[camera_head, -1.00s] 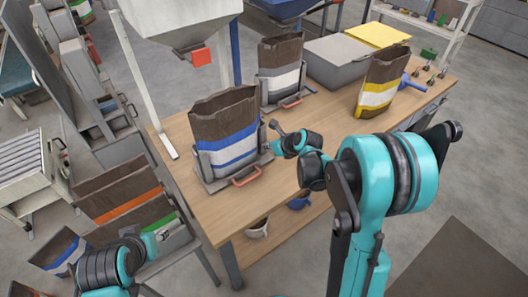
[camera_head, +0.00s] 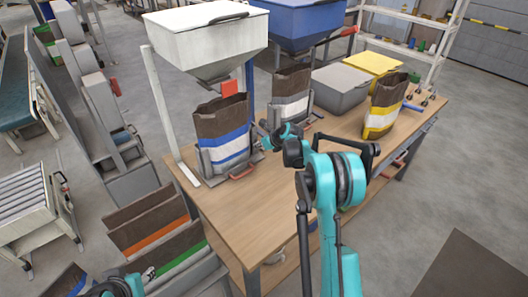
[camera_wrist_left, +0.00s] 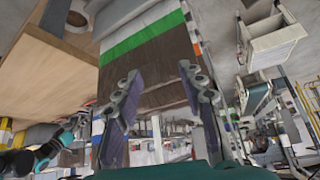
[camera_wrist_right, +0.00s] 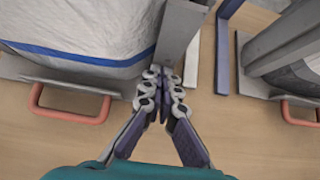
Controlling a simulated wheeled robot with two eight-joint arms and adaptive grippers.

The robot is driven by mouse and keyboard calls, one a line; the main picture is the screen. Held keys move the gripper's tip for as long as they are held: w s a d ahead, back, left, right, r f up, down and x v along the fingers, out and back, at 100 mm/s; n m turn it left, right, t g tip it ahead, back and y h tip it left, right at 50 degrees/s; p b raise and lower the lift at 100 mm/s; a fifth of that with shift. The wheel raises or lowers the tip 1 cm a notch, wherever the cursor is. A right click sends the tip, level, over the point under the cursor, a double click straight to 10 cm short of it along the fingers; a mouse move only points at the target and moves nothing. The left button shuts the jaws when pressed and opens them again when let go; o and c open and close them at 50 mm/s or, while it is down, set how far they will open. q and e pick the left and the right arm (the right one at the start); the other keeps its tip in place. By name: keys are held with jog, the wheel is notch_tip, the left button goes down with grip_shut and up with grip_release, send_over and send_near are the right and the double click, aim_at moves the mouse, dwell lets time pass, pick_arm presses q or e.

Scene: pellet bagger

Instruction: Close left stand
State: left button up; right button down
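The left stand (camera_head: 202,168) is a grey metal holder with a red handle (camera_head: 242,173) on the wooden table. It holds an upright brown, white and blue-striped bag (camera_head: 222,122), open at the top. My right gripper (camera_head: 264,138) is at the stand's right side. In the right wrist view its fingers (camera_wrist_right: 161,78) are together, close to the lower end of the stand's grey side plate (camera_wrist_right: 182,32); whether they touch is unclear. My left gripper (camera_wrist_left: 158,72) has its fingers spread in front of a green-striped bag (camera_wrist_left: 145,42), away from the stand.
Grey bin (camera_head: 340,88) and yellow bin (camera_head: 372,65) sit at the back. A white hopper (camera_head: 205,45) overhangs the left stand. The front tabletop is clear.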

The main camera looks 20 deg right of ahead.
aim_at(251, 138)
jog(key=w, duration=0.1)
jog(key=w+a, duration=0.1)
jog(key=w, duration=0.2)
jog(key=shift+w+a+p, duration=0.2)
jog(key=shift+a+p, duration=0.05)
jog(key=shift+p, duration=0.05)
jog(key=shift+w+a+r, duration=0.1)
jog(key=shift+w+r, duration=0.05)
jog(key=shift+w, duration=0.05)
